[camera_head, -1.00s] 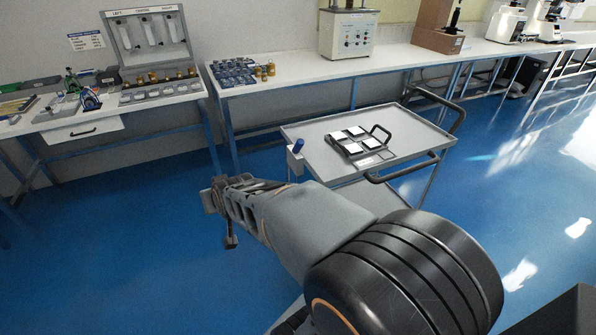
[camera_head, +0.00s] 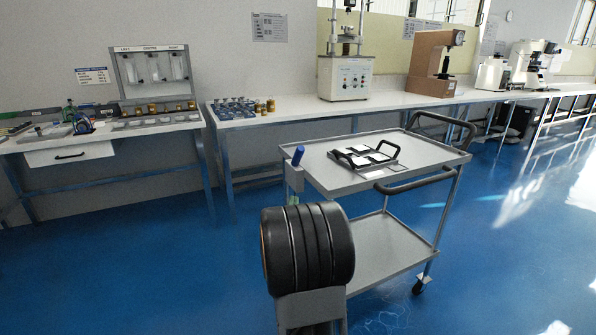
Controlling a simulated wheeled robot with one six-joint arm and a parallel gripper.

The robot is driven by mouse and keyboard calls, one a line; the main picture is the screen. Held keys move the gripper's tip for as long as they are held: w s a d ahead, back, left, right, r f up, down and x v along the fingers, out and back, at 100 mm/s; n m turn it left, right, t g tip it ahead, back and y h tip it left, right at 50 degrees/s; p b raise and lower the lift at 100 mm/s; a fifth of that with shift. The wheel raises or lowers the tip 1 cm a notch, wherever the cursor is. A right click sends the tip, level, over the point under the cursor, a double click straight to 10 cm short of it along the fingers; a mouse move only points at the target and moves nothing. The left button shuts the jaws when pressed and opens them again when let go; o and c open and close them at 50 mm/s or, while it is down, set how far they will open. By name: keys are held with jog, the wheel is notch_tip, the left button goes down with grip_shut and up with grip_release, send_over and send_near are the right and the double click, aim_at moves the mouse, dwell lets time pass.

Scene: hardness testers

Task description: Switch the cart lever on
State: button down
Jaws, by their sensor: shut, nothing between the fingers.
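The grey two-shelf cart (camera_head: 405,172) stands right of centre. Its lever (camera_head: 297,157) has a blue grip and sits at the cart's near left corner, above a small grey box (camera_head: 294,178). The grip points up and tilts slightly to the right. I cannot tell from its look whether it is on or off. My gripper is not in view. Only a thick black joint and a grey link of my arm show, in front of the cart's lower left side and below the lever.
A black-handled tray (camera_head: 365,156) with white blocks lies on the cart's top. Black push handles (camera_head: 440,118) stick out at the cart's right. Benches (camera_head: 290,112) with testers line the wall behind. Blue floor (camera_head: 150,270) is clear at left.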

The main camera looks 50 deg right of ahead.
aim_at(299, 156)
jog(key=shift+r, duration=0.1)
jog(key=b+x, duration=0.1)
jog(key=x, duration=1.3)
jog(key=shift+w, duration=0.1)
dwell(0.3)
